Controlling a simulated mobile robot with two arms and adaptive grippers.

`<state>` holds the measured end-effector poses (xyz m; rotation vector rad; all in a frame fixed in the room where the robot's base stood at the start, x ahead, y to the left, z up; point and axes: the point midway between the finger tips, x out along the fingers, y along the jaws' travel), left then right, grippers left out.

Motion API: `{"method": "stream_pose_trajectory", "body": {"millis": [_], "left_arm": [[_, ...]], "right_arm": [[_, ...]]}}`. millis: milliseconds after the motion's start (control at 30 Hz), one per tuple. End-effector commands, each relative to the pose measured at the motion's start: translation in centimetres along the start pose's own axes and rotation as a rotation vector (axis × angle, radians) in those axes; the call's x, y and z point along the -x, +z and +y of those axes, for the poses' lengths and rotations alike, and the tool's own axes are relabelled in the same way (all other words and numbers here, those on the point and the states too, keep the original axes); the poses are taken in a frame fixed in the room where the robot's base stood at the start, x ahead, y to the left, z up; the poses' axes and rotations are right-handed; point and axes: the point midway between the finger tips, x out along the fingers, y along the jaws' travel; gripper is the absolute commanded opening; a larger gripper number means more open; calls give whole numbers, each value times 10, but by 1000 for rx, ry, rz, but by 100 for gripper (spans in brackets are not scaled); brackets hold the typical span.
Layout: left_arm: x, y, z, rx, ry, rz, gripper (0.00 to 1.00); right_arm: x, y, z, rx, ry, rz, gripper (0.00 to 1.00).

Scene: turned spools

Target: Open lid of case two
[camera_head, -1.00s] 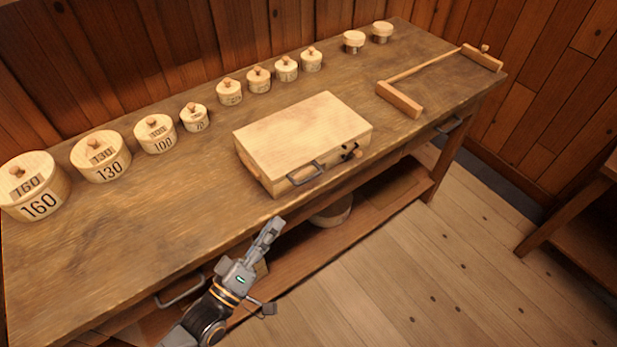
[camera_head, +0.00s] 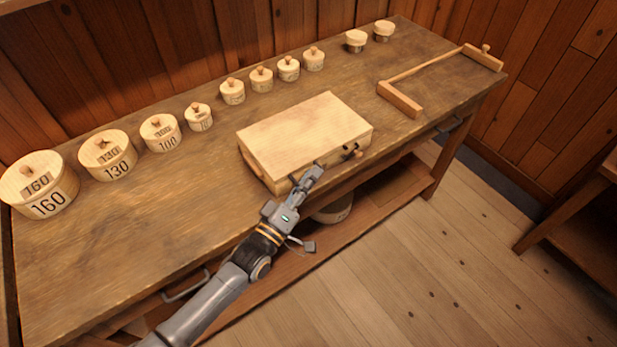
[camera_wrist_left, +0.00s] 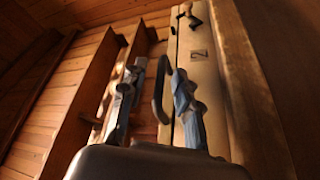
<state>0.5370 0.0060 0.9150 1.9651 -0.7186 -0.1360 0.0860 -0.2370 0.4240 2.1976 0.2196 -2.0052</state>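The pale wooden case (camera_head: 305,132) lies flat on the workbench with its lid down. In the left wrist view its front (camera_wrist_left: 200,65) bears a "2". A dark handle (camera_wrist_left: 159,90) is on that front. A dark latch with a wooden peg (camera_head: 352,153) is to the right of the handle; the peg also shows in the left wrist view (camera_wrist_left: 186,10). My left gripper (camera_head: 307,178) is at the case's front, over the handle. In the left wrist view its fingers (camera_wrist_left: 159,70) are apart, with the handle between them; contact cannot be told. My right gripper is out of view.
Several round lidded boxes, such as the one marked 130 (camera_head: 107,157), line the back of the workbench (camera_head: 190,215). A wooden frame tool (camera_head: 400,98) lies to the right. Drawer handles (camera_head: 186,287) stick out along the bench front, above a lower shelf (camera_head: 390,195).

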Motion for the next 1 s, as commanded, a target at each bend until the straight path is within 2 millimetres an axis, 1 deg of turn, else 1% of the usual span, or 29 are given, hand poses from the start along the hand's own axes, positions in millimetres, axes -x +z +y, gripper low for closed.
{"method": "stream_pose_trajectory", "body": {"millis": [167,333,633,767,867,1000], "left_arm": [[0,0,0,0,0,0,32],[0,0,0,0,0,0,0],[0,0,0,-1,-1,0,0],[-1,-3,3,9,-6,0,0],[-3,-7,9,31,-15,0,0],[-10,-18,23,91,-41,0,0]], "right_arm": [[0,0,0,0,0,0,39],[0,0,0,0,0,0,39],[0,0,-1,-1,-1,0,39],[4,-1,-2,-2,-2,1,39],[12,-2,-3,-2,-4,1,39],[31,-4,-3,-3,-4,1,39]]}}
